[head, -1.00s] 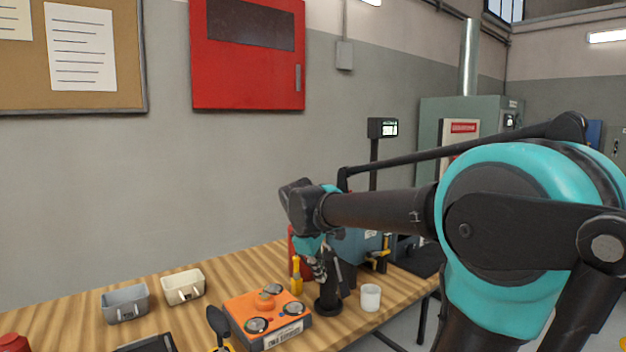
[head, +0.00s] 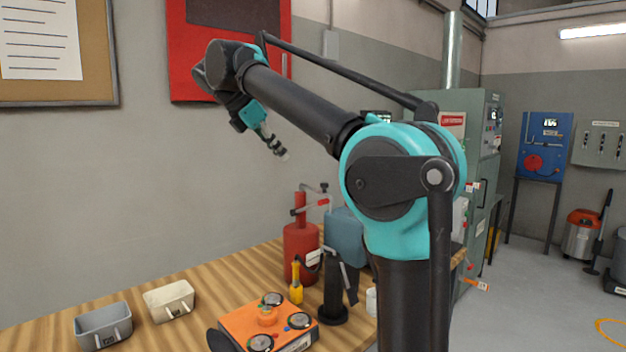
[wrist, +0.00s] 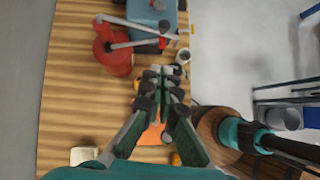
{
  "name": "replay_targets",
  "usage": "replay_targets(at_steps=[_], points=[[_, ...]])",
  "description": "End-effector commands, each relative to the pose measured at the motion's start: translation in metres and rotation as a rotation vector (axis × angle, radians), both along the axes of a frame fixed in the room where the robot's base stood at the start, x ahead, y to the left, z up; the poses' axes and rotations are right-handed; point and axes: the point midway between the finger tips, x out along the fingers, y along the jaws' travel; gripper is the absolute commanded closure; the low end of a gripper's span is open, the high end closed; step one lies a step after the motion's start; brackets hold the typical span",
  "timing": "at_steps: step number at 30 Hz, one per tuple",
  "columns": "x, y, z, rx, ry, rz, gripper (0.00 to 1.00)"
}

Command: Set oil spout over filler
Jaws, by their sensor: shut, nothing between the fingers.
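A red oil can (head: 300,252) stands upright on the bench, with thin grey arms at its top. One of these, seemingly the spout (wrist: 140,27), reaches across the blue housing (wrist: 150,11) in the wrist view. The blue housing (head: 345,232) stands right behind the can, partly hidden by my arm. I cannot make out the filler or whether the spout end lies over it. My gripper (head: 285,155) is shut and empty, high above the bench and well clear of the can. In the wrist view its fingertips (wrist: 163,72) point down at the bench.
An orange box with round dials (head: 267,318), a yellow-handled tool (head: 296,284) and a black stand (head: 332,295) crowd the bench front. A grey bin (head: 103,325) and a cream bin (head: 169,300) sit left. A white cup (wrist: 183,57) stands near the bench edge.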

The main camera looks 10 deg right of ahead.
Motion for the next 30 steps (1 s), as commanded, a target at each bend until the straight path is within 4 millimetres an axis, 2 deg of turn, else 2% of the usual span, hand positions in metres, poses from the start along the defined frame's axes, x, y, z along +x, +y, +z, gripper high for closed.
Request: replay_targets(at_steps=[11,17,27,30], points=[[0.002,-0.004,-0.005,0.002,-0.001,-0.002,1.0],[0.009,-0.021,-0.027,0.002,-0.001,-0.005,1.0],[0.027,-0.06,-0.078,0.003,-0.001,-0.005,1.0],[0.034,-0.074,-0.081,0.003,-0.002,-0.007,1.0]])
